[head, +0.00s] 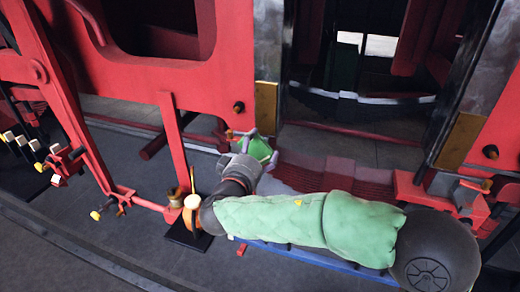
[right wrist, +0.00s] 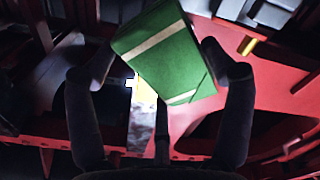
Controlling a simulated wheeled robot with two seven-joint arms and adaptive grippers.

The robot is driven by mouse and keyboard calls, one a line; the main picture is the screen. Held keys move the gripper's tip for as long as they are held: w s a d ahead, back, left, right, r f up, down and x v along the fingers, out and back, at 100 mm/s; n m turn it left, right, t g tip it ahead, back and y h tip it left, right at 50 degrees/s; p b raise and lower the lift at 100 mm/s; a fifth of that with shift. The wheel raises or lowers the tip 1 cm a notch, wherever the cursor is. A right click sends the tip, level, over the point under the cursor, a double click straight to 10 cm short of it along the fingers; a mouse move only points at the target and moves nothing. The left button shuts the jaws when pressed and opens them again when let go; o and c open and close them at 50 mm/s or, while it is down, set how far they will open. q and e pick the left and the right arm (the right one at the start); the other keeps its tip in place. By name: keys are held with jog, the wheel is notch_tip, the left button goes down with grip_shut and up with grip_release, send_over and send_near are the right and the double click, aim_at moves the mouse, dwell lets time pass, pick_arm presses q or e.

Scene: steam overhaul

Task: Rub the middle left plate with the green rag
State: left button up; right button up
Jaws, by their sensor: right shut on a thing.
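My right gripper (head: 252,144) is shut on the green rag (head: 259,148). In the right wrist view the rag (right wrist: 185,75) is a folded green block with pale stripes, between the two fingers of the gripper (right wrist: 158,66). A brass-coloured plate (head: 265,108) is on the grey upright just above the rag in the head view. A second brass plate (head: 461,138) is on the upright at the right. I cannot tell whether the rag touches the nearer plate. In the right wrist view a yellowish plate (right wrist: 147,91) shows partly behind the rag. My left gripper is not in view.
Red frame parts (head: 180,60) with bolts fill the upper left. A small stand with a pale knob (head: 193,202) is beside my right arm. Pale-handled levers (head: 22,140) stand at far left. The dark floor (head: 130,250) at lower left is mostly clear.

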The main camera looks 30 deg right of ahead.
dwell(0.3)
jog(key=shift+b+v, duration=0.45)
jog(key=shift+v, duration=1.1)
